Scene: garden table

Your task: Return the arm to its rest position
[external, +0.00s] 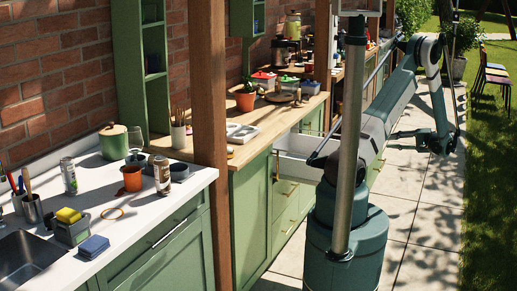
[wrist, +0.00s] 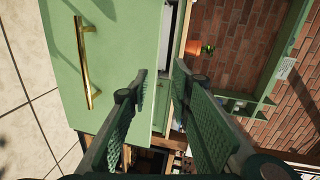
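My arm rises from its teal base on the paving, bends at a high elbow, and hangs down on the right in the external view. My gripper (external: 403,135) is out over the paved path, pointing left toward the counters. In the wrist view my gripper (wrist: 160,80) has its two textured fingers apart, with nothing held between them. A green cabinet front (wrist: 120,45) with a brass handle (wrist: 86,62) lies ahead, left of the fingers. I see no contact with it.
A white drawer (external: 291,165) stands open from the green cabinets, close to my arm's lower link. A wooden post (external: 209,110) and a metal pole (external: 350,130) rise in the foreground. The paving (external: 425,225) on the right is clear. Chairs (external: 492,80) stand on the grass.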

